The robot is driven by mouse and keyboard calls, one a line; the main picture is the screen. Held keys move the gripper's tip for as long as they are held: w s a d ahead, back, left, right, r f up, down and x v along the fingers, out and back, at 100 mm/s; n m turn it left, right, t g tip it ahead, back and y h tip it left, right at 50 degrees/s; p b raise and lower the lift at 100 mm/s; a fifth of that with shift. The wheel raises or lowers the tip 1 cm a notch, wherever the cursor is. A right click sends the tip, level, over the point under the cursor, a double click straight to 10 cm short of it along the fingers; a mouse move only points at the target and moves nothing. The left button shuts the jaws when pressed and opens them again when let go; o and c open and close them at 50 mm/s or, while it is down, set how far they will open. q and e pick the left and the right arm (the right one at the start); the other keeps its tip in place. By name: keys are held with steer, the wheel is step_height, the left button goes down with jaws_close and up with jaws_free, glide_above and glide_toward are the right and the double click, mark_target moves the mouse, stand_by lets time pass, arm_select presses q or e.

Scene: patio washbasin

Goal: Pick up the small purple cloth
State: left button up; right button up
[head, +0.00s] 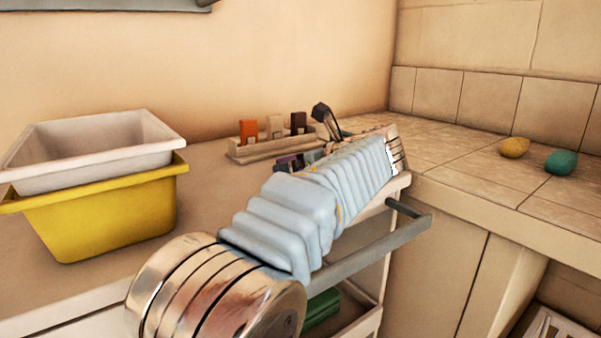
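A small dark purple patch (288,162), which looks like the purple cloth, lies on the counter just behind my forearm. Most of it is hidden by the pale blue sleeve of the arm, so I cannot see its full shape. My arm comes in from the lower left and reaches to the upper right; I take it as the left one. Dark parts of my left gripper (325,122) show beyond the sleeve, close to the purple patch. The fingertips are mostly hidden, and I cannot tell whether they touch the cloth. My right gripper is not in view.
A white basin (95,150) sits in a yellow tub (105,215) on the left of the counter. A rack (260,148) with orange, beige and dark blocks stands at the back. A yellow (514,147) and a teal (562,161) rounded object lie on the right tiles. A grey rail (375,248) runs along the front.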

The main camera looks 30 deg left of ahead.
arm_select(q)
steer(key=shift+w+a+f, duration=0.15)
steer(key=shift+w+a, duration=0.05)
steer(key=shift+a, duration=0.2)
steer(key=shift+c, duration=0.3)
steer(key=c, duration=1)
